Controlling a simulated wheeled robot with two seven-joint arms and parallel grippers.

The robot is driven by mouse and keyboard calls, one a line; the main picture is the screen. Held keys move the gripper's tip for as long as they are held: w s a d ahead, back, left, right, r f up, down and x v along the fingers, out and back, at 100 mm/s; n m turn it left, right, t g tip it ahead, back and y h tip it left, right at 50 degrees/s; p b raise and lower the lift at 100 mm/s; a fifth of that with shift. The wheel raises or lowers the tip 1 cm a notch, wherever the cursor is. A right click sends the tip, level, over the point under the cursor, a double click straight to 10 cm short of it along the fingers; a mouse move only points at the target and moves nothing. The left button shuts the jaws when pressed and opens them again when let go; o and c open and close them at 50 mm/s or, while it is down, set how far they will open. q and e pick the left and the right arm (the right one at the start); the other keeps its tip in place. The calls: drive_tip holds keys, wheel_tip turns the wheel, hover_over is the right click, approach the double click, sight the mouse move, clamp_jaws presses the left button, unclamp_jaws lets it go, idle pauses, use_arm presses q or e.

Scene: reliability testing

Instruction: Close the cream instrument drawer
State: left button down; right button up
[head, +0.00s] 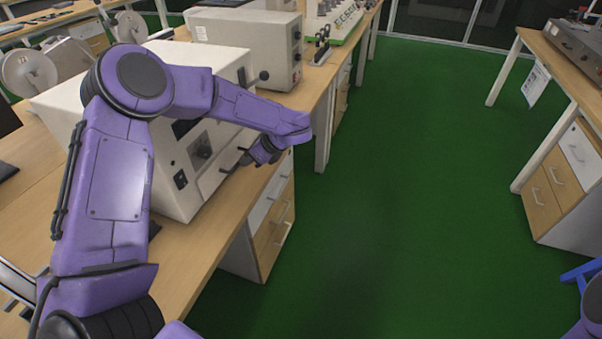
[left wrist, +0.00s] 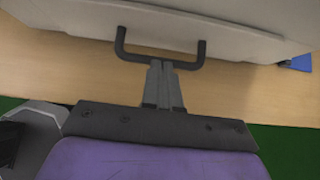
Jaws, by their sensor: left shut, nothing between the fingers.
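The cream instrument (head: 180,185) stands on the wooden bench at the left in the head view. Its cream drawer front (left wrist: 225,25) fills the top of the left wrist view and carries a black bar handle (left wrist: 122,45). How far the drawer stands out cannot be told. My left gripper (head: 247,158) is at the instrument's front, partly hidden by my purple arm. In the left wrist view its two fingers (left wrist: 162,65) are shut together with nothing between them. Their tips are at the handle's bar; whether they touch it is unclear. My right gripper is out of view.
A second cream instrument (head: 245,45) stands farther back on the wooden bench (head: 190,275). White and wood drawer units (head: 270,225) are under the bench. The green floor (head: 400,200) is clear. Another bench (head: 562,72) stands at the right.

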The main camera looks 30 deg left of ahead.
use_arm(q)
drive_tip(key=shift+a, duration=0.15)
drive_tip(key=d, duration=0.3)
drive_tip(key=shift+w+d+r+b, duration=0.1)
drive_tip(key=shift+w+r+b, duration=0.15)
drive_tip(key=shift+b, duration=0.15)
drive_tip(key=b+v, duration=0.1)
drive_tip(key=v, duration=1)
drive_tip(key=shift+f, duration=0.1)
